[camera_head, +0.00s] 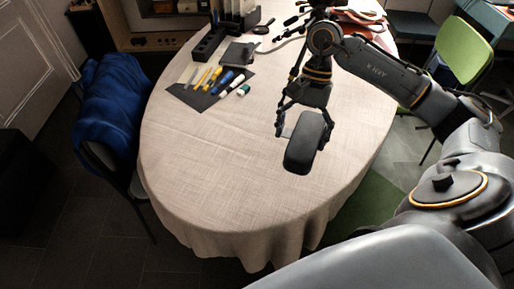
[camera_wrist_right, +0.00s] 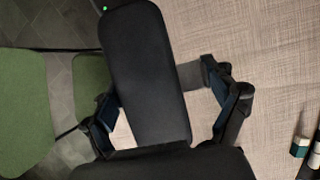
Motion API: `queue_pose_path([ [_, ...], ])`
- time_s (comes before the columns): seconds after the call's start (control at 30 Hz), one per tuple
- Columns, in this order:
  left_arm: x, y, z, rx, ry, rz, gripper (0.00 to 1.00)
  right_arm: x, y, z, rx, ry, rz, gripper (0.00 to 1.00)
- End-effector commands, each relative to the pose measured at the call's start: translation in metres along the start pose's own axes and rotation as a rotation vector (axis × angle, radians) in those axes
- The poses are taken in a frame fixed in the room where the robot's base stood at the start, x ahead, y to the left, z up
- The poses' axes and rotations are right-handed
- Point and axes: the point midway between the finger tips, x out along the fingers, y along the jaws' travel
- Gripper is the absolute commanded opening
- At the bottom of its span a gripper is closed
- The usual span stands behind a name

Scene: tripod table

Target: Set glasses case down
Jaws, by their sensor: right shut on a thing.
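The black glasses case (camera_head: 303,148) is an elongated, rounded box over the right part of the cloth-covered table (camera_head: 215,160). My right gripper (camera_head: 303,122) reaches down from above and is shut on the case, with a finger on either side. In the right wrist view the case (camera_wrist_right: 148,70) extends up the picture between the fingers of the right gripper (camera_wrist_right: 158,98). Whether the underside of the case touches the tablecloth cannot be told. My left gripper is not in view.
A dark mat (camera_head: 208,92) with pens and markers lies left of the gripper. A black organizer (camera_head: 208,43) and a magnifier (camera_head: 264,27) stand or lie farther back. The table's front is clear. A blue-draped chair (camera_head: 115,105) and a green chair (camera_head: 462,52) flank the table.

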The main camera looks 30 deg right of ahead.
Motion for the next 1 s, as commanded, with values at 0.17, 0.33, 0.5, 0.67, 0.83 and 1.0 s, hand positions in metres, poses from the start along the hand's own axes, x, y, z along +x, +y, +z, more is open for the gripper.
queue_pose_path([
  [0.17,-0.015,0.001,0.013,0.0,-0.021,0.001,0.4,0.013,-0.045,-0.006,-0.005,-0.006,-0.004,0.47],
  [0.33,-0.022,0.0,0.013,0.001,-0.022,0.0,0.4,0.037,-0.081,-0.018,-0.001,-0.007,0.001,0.47],
  [0.5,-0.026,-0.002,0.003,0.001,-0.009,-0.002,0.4,0.063,-0.103,-0.031,-0.001,-0.004,0.001,0.47],
  [0.67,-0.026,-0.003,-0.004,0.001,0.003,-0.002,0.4,0.073,-0.112,-0.037,-0.001,-0.001,-0.001,0.47],
  [0.83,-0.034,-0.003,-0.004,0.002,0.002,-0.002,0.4,0.09,-0.117,-0.043,0.001,-0.004,0.002,0.47],
  [1.0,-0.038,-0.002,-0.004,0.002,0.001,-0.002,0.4,0.107,-0.117,-0.051,0.0,-0.002,0.001,0.47],
])
